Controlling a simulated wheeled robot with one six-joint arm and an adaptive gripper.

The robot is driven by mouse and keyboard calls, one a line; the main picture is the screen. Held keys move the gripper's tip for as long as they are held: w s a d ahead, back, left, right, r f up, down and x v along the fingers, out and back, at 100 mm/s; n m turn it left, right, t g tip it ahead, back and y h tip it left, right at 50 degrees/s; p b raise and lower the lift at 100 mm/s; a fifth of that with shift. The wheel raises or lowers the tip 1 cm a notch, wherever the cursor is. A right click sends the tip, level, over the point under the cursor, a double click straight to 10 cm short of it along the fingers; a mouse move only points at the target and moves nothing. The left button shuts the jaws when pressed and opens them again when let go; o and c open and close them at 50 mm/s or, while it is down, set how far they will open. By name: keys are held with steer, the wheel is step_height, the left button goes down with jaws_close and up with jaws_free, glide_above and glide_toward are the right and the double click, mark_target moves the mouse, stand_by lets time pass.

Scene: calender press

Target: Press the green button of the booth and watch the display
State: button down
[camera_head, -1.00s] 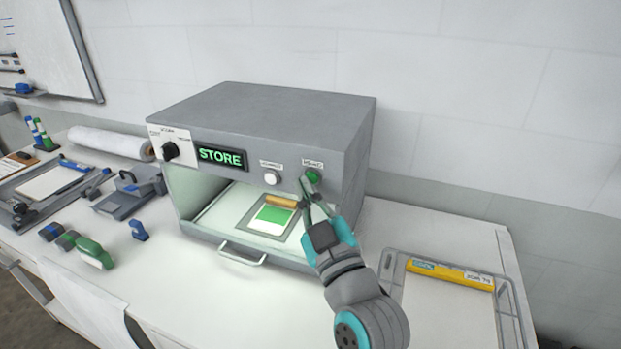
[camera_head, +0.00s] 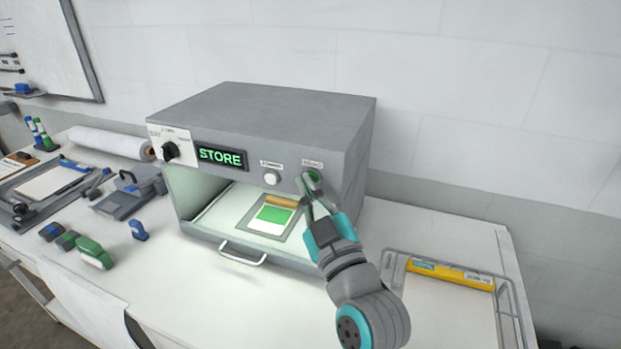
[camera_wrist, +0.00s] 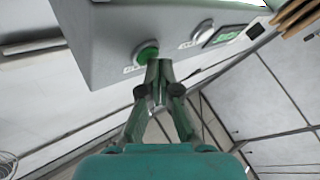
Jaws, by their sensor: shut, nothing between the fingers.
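The booth (camera_head: 275,108) is a grey box with an open lit front, standing on the white table. Its display (camera_head: 221,157) reads "STORE" in green letters. The green button (camera_head: 313,176) is at the right of its front panel, and it also shows in the wrist view (camera_wrist: 147,55). My gripper (camera_head: 306,184) is shut and empty, with its fingertips at the green button and partly covering it. In the wrist view the fingertips (camera_wrist: 159,66) are right beside the button; I cannot tell whether they touch it.
A white button (camera_head: 271,178) and a black knob (camera_head: 169,151) are on the same panel. A framed green-and-white card (camera_head: 272,220) lies inside the booth. A wire tray (camera_head: 455,295) with a yellow bar stands at the right. Tools and a paper roll (camera_head: 108,142) lie at the left.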

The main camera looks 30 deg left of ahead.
steer(key=shift+w, duration=0.15)
steer(key=shift+s, duration=0.2)
stand_by(0.3)
steer(key=shift+s+d, duration=0.15)
steer(key=shift+s, duration=0.45)
steer(key=shift+s+d, duration=0.2)
steer(key=shift+s, duration=0.6)
steer(key=shift+s+d, duration=0.2)
steer(key=shift+s, duration=0.65)
steer(key=shift+s+d, duration=0.2)
steer(key=shift+s, duration=0.6)
